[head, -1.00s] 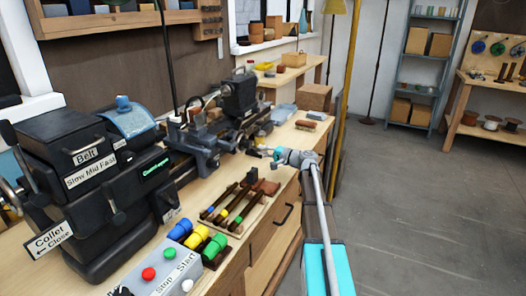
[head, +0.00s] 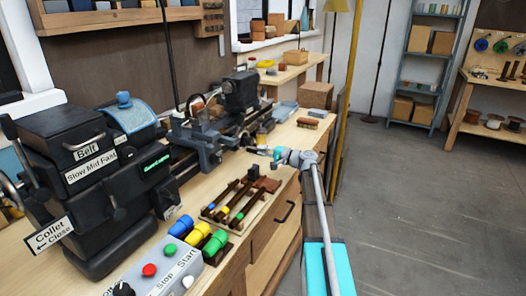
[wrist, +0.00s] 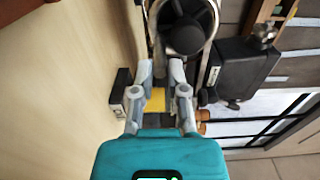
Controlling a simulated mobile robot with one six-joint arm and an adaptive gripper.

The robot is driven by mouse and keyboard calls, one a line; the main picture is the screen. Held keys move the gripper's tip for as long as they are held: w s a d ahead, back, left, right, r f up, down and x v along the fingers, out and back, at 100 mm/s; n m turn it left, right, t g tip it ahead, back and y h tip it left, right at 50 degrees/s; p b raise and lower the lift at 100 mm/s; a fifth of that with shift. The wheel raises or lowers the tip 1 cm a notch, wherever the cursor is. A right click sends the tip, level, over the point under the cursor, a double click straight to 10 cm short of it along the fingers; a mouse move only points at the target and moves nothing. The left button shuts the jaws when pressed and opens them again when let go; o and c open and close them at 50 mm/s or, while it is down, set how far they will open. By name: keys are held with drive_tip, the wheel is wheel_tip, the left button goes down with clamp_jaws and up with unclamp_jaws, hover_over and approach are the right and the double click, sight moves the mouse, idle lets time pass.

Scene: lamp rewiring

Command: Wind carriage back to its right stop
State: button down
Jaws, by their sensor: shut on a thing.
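The lathe carriage (head: 207,140) sits on the bed between the dark headstock (head: 88,165) and the tailstock (head: 240,92). My gripper (head: 259,151) is at the bench's front side, to the right of the carriage. In the wrist view my gripper (wrist: 162,68) has its grey fingers just below a round metal handwheel (wrist: 207,22) with a dark hub. It is shut on a small part there, seemingly the handwheel's handle; the fingers mostly hide it. The right stop cannot be made out.
A rack of colour-banded tools (head: 234,200) lies on the bench front. A control box (head: 160,278) with buttons stands at front left, beside coloured cylinders (head: 197,233). A brush (head: 307,123) lies farther back. The floor to the right is clear.

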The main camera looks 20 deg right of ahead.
drive_tip(key=shift+s+a, duration=0.1)
drive_tip(key=shift+a, duration=0.05)
drive_tip(key=shift+s+a+f, duration=0.1)
drive_tip(key=shift+s+a, duration=0.15)
drive_tip(key=shift+a, duration=0.1)
drive_tip(key=shift+s+a, duration=0.1)
drive_tip(key=shift+s+a, duration=0.2)
drive_tip(key=shift+a, duration=0.1)
drive_tip(key=shift+a+r, duration=0.1)
drive_tip(key=shift+r, duration=0.15)
idle(0.4)
